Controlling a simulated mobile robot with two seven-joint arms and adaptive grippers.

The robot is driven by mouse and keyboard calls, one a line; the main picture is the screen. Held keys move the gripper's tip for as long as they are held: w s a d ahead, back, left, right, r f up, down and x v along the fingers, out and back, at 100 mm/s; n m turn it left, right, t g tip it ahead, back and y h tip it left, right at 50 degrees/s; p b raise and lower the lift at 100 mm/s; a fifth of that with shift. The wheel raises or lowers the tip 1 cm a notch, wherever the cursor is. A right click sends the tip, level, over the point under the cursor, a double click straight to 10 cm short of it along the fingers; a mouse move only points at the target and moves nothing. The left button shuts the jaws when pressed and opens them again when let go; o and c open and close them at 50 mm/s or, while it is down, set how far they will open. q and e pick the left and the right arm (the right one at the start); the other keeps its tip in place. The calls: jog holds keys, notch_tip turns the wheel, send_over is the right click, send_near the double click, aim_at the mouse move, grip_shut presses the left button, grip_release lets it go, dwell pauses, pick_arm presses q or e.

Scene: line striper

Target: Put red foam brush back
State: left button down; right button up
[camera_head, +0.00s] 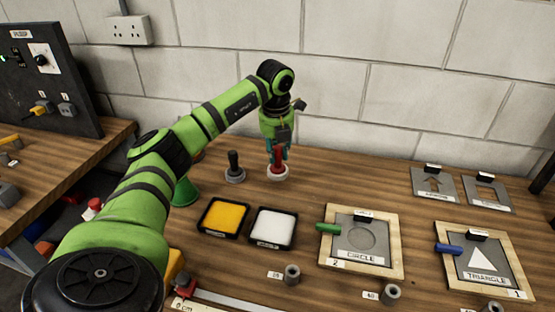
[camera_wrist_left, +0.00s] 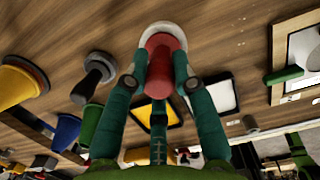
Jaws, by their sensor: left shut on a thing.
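The red foam brush (camera_head: 278,158) stands upright at a round white holder (camera_head: 277,172) near the back of the wooden table. My left gripper (camera_head: 277,150) is shut on the brush from above. In the left wrist view the red brush (camera_wrist_left: 161,58) sits between the teal fingers (camera_wrist_left: 161,75), with the white ring (camera_wrist_left: 162,31) around its far end. I cannot tell whether the brush rests fully in the holder. My right gripper is not in view.
A dark-handled tool (camera_head: 234,167) stands just left of the brush. Yellow (camera_head: 223,217) and white (camera_head: 272,228) paint trays lie in front. The circle board (camera_head: 361,240), with a green brush (camera_head: 328,228), and the triangle board (camera_head: 484,264), with a blue brush (camera_head: 448,248), are at right.

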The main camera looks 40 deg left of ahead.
aim_at(277, 156)
pick_arm(q)
notch_tip(277, 156, down, 4)
jog(key=shift+r+p, duration=0.25)
jog(key=shift+p, duration=0.25)
jog(key=shift+f, duration=0.1)
jog(key=c, duration=1)
grip_release()
jog(key=shift+f, duration=0.15)
jog(key=shift+s+d+r+b, duration=0.2)
jog(key=shift+r+b, duration=0.25)
jog(key=shift+r, duration=1.6)
jog(key=shift+s+d+r+b, duration=0.1)
jog(key=shift+s+r+b, duration=0.25)
jog(key=shift+r, duration=1.7)
jog(key=shift+s+d+r+b, duration=0.15)
jog(key=shift+r+b, duration=0.4)
jog(key=shift+r, duration=1.5)
